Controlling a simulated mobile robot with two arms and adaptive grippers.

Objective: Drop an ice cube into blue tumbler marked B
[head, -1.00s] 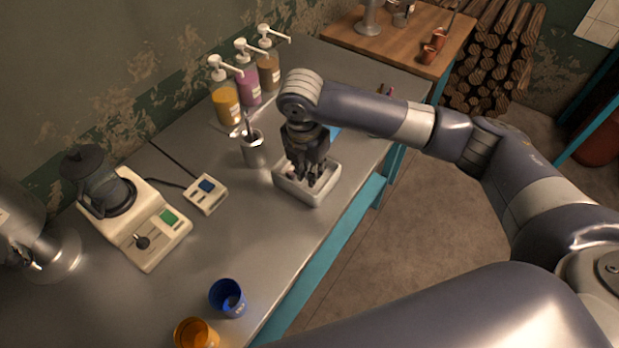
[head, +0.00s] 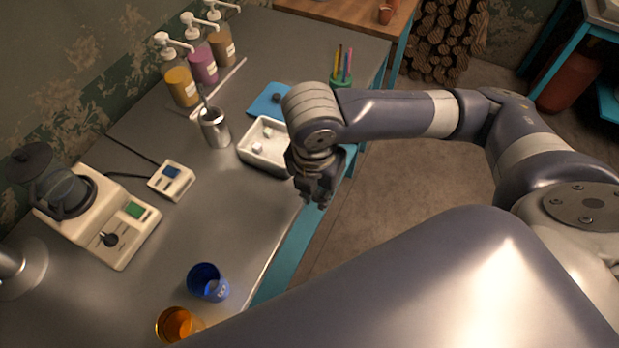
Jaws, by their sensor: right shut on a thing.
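The blue tumbler (head: 208,283) stands upright near the front edge of the grey table; a pale mark shows on its side, too small to read surely. The white ice tray (head: 252,162) sits farther back, with a few small ice cubes (head: 258,146) in it. My right gripper (head: 313,196) points down just past the tray's right side, at the table's front edge. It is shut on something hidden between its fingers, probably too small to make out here. My left gripper is not in view.
An orange tumbler (head: 178,325) stands close to the blue one. A blender on a white base (head: 112,235), a small scale-like box (head: 171,179), a metal cup (head: 214,128) and pump bottles (head: 203,66) stand behind. Table between tray and tumblers is clear.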

